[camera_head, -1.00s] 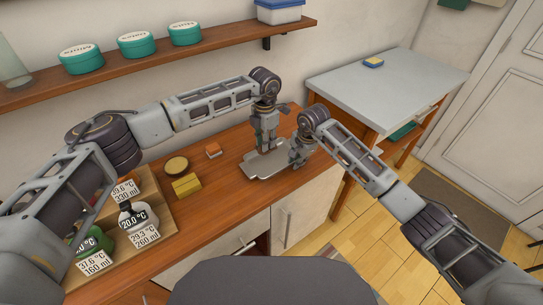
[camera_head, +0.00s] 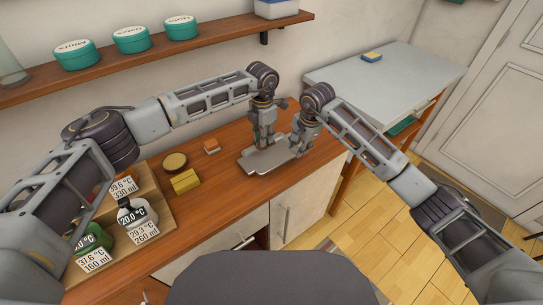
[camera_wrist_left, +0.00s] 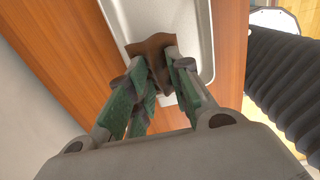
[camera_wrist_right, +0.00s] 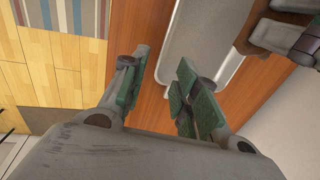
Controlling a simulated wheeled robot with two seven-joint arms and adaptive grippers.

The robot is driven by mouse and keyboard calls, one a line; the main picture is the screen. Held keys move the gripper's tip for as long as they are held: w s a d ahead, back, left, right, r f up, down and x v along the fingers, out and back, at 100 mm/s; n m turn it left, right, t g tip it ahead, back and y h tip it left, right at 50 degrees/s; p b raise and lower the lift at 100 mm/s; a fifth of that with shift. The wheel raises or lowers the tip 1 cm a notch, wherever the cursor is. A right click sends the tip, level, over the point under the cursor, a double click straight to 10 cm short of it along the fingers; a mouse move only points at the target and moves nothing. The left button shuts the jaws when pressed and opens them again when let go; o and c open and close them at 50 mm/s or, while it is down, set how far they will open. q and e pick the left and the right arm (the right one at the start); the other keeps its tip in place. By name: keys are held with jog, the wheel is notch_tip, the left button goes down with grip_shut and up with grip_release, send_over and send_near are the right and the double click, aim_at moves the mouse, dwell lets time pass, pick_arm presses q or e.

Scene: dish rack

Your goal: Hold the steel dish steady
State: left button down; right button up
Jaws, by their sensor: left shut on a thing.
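The steel dish (camera_head: 254,167), a shallow grey tray with a raised rim, lies flat on the wooden counter. It shows also in the left wrist view (camera_wrist_left: 198,30) and the right wrist view (camera_wrist_right: 205,45). My left gripper (camera_head: 264,145) is over the dish, shut on a thin brown piece (camera_wrist_left: 152,50) with pointed corners, perhaps a cloth. My right gripper (camera_head: 297,152) is at the dish's right end. Its fingers (camera_wrist_right: 157,65) are apart, with the dish's edge showing between them. Whether they touch the dish is unclear.
A wooden tray (camera_head: 165,217) holds labelled bottles. A shelf (camera_head: 215,40) runs above. A grey table (camera_head: 400,80) stands at right.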

notch_tip(320, 180, up, 6)
jog(key=s, duration=0.1)
jog(key=shift+d, duration=0.35)
dwell(0.5)
